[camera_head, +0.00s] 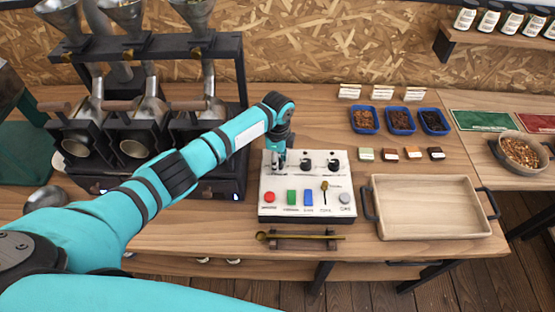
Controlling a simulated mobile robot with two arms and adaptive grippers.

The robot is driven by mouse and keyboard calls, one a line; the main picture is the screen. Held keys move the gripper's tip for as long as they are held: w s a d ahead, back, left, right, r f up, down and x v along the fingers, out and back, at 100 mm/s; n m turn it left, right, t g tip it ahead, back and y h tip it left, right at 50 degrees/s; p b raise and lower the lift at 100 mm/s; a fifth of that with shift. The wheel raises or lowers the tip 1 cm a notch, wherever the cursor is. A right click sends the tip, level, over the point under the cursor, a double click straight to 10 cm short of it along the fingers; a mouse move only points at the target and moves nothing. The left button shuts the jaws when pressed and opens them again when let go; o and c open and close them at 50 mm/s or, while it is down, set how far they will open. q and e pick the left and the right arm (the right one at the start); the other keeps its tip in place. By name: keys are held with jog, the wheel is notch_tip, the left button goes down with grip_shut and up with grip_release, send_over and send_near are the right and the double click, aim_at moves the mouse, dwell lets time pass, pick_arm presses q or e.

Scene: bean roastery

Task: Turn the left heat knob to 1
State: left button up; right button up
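The white control panel (283,212) stands on the wooden table. Two black knobs show in its back row, a middle one (305,161) and a right one (333,164). My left gripper (278,163) points down at the left end of that row. It covers the place of the left heat knob, which I cannot make out. I cannot tell whether the fingers touch or close around a knob. The dial marks are too small to read. My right gripper is not in view.
The panel's front row has a red button (269,197), a green one (292,197), a blue one (308,198), a small lever (324,190) and a grey button (345,198). A spoon (300,237) lies in front. A wooden tray (432,232) stands right; black roasters (140,145) stand left.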

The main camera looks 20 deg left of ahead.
pick_arm(q)
jog(key=shift+r, duration=0.1)
dwell(0.5)
jog(key=o, duration=1.1)
jog(key=shift+o, duration=0.3)
notch_tip(320, 180, up, 12)
